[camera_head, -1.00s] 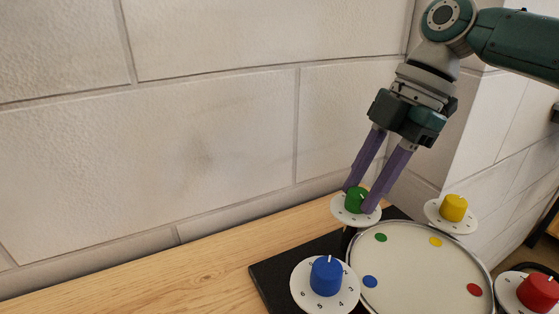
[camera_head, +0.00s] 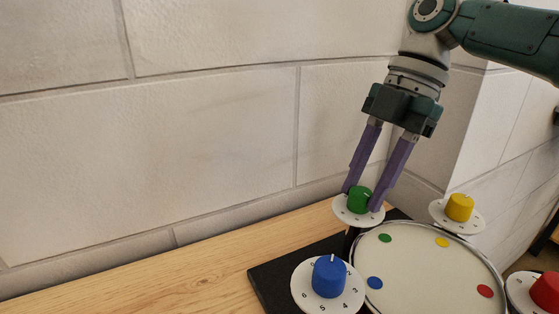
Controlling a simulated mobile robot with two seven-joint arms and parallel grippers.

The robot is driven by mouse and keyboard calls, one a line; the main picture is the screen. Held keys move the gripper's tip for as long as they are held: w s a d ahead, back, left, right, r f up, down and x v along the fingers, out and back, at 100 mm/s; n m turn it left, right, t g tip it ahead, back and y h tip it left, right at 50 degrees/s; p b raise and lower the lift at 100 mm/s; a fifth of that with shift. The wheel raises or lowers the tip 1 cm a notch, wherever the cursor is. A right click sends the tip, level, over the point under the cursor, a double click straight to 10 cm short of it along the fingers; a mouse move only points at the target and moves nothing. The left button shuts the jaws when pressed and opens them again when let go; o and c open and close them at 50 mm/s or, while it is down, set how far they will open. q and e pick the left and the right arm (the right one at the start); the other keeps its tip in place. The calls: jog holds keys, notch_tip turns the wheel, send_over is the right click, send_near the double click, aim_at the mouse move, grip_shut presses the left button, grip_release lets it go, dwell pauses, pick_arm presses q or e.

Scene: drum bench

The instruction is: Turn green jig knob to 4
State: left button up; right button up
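The green knob (camera_head: 359,201) stands on a white numbered dial (camera_head: 340,212) at the back left of the drum. My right gripper (camera_head: 362,200) reaches down from the upper right, its two purple fingers on either side of the green knob. The fingers look shut on the knob; the right finger partly covers the knob and dial. The numbers on this dial and the knob's pointer are too small or hidden to read. My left gripper is not in view.
A blue knob (camera_head: 328,277) stands front left, a yellow knob (camera_head: 459,207) back right, and a red knob (camera_head: 547,291) at the right edge. The drum (camera_head: 430,270) carries coloured dots. A black base (camera_head: 272,284) lies on the wooden bench (camera_head: 200,280), clear at left, against a block wall.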

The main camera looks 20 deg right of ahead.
jog(key=o, duration=0.4)
jog(key=shift+r, duration=0.1)
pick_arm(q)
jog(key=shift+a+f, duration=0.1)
pick_arm(e)
jog(key=v, duration=0.9)
jog(key=shift+r, duration=0.35)
jog(key=shift+d, duration=0.15)
